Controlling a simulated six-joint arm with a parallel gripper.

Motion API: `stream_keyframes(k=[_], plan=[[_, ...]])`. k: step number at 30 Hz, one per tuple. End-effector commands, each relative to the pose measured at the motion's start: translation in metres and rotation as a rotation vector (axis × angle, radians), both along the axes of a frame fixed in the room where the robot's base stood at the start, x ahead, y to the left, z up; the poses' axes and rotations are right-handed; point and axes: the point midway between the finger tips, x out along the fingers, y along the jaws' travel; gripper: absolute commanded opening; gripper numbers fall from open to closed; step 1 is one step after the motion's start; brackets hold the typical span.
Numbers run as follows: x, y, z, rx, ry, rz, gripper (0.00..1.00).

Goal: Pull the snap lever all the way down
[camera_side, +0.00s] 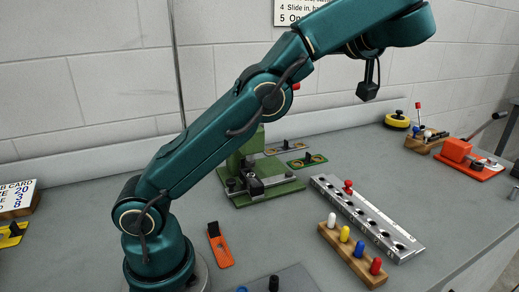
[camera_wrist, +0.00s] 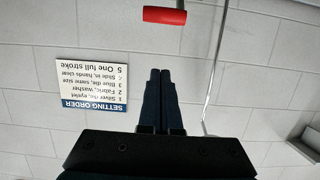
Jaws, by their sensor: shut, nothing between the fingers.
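The green press (camera_side: 245,180) stands on the bench behind my arm, its upper part mostly hidden by my arm. A small red end (camera_side: 296,86), likely the grip of the snap lever, shows beside my elbow, high above the bench. In the wrist view a red cylindrical grip (camera_wrist: 165,15) lies across the top edge, beyond my fingertips and apart from them. The rest of the lever is not clearly seen. My gripper (camera_wrist: 160,72) is shut and empty, its dark fingers side by side, facing the wall. I cannot make out its fingers in the side view.
A setting-order card (camera_wrist: 92,85) hangs on the wall, upside down in the wrist view. A metal rail with holes (camera_side: 365,215) and a wooden block with coloured pegs (camera_side: 350,250) lie right of the press. An orange-red lever fixture (camera_side: 465,158) stands far right.

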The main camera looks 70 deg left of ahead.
Motion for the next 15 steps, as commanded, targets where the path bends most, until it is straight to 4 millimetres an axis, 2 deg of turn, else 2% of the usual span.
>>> stream_keyframes(k=[10,15], plan=[[0.0008,-0.001,-0.0006,0.0,0.004,-0.005,0.0],[0.0007,0.005,-0.0012,0.002,0.007,-0.003,0.0]])
